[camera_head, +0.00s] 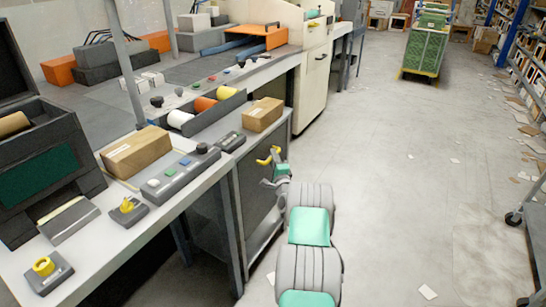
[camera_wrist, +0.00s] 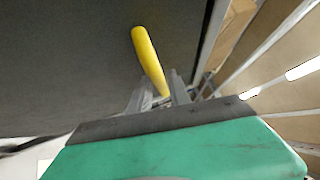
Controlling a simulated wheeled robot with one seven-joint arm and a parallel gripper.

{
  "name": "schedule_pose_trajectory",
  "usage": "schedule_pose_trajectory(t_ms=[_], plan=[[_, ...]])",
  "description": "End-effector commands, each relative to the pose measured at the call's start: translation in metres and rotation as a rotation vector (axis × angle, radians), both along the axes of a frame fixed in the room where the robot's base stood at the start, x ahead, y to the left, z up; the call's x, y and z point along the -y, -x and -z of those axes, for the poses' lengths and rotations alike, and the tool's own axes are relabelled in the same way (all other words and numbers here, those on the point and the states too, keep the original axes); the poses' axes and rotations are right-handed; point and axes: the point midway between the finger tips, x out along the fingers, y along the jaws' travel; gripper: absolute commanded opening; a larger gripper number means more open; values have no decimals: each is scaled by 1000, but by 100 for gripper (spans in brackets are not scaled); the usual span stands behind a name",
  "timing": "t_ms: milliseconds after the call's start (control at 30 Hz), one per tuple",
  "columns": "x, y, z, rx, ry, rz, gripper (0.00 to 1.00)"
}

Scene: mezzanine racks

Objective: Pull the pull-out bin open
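The pull-out bin (camera_head: 258,193) is a dark grey front in the frame under the workbench, with a yellow handle (camera_head: 266,156) near its top. I cannot make out a gap that would show it pulled out. My gripper (camera_head: 272,172) is at the handle, in front of the bin. In the wrist view, the yellow handle (camera_wrist: 149,55) stands out against the dark bin front (camera_wrist: 80,60). One end of it reaches between the two grey fingers of my gripper (camera_wrist: 160,88). The fingers are apart, and I see no clear contact on both sides.
The workbench (camera_head: 105,245) above carries cartons (camera_head: 262,114), spools (camera_head: 181,118) and a button panel (camera_head: 179,172). A cream cabinet (camera_head: 313,75) stands beyond the bin. The floor (camera_head: 410,180) to the right is mostly clear, with scattered papers. A green cart (camera_head: 426,45) stands far back.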

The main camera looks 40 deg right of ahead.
Motion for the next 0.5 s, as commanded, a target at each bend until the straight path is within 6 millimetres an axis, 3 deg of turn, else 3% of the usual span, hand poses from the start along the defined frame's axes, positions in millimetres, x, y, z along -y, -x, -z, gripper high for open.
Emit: schedule_pose_trajectory(t_ms=[333,500], plan=[[7,-7,-2,1,0,5,23],[7,-7,-2,0,-1,5,9]])
